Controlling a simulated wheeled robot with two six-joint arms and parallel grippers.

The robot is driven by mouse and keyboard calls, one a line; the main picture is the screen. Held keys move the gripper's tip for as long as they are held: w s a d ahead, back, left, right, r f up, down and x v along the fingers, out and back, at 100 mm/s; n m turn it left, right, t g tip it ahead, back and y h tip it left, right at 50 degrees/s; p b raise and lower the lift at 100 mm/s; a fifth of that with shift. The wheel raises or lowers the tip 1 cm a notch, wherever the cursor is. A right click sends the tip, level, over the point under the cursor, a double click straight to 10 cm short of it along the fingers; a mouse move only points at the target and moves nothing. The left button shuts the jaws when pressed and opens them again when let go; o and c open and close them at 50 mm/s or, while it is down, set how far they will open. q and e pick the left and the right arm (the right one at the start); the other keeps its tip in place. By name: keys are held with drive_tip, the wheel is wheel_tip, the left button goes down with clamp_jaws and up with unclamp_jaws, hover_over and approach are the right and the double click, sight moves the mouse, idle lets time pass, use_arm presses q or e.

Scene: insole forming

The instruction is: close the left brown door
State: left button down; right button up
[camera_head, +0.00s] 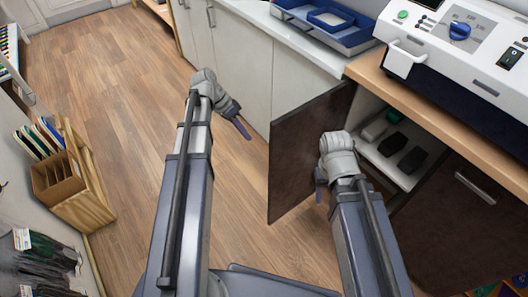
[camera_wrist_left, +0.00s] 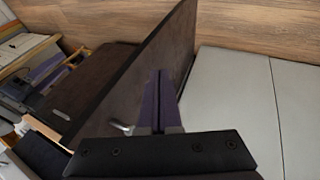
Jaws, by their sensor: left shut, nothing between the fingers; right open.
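The left brown door (camera_head: 303,150) stands open in the head view, swung out from the wooden-topped cabinet. In the left wrist view the door (camera_wrist_left: 150,62) rises beside my left gripper's fingers, with a small metal handle (camera_wrist_left: 121,128) low on it. My left gripper (camera_head: 243,128) is shut and empty, to the left of the door over the floor. It also shows in the left wrist view (camera_wrist_left: 161,92); I cannot tell whether it touches the door. My right gripper (camera_head: 320,183) is open, in front of the cabinet opening; its fingers are partly hidden by its wrist.
The open cabinet has a light shelf (camera_head: 383,160) with several dark items. The right brown door (camera_head: 465,215) is closed. A white machine (camera_head: 440,75) stands on the wooden top. White cabinets (camera_head: 300,92) line the left.

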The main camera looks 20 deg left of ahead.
use_arm(q)
drive_tip(key=d+f+m+h+b, duration=0.1)
drive_tip(key=d+f+b, duration=0.5)
drive_tip(key=d+b, duration=0.1)
drive_tip(key=shift+s+f+m+b, duration=0.3)
drive_tip(key=shift+s+b, duration=0.15)
drive_tip(key=shift+b, duration=0.05)
idle(0.4)
idle(0.3)
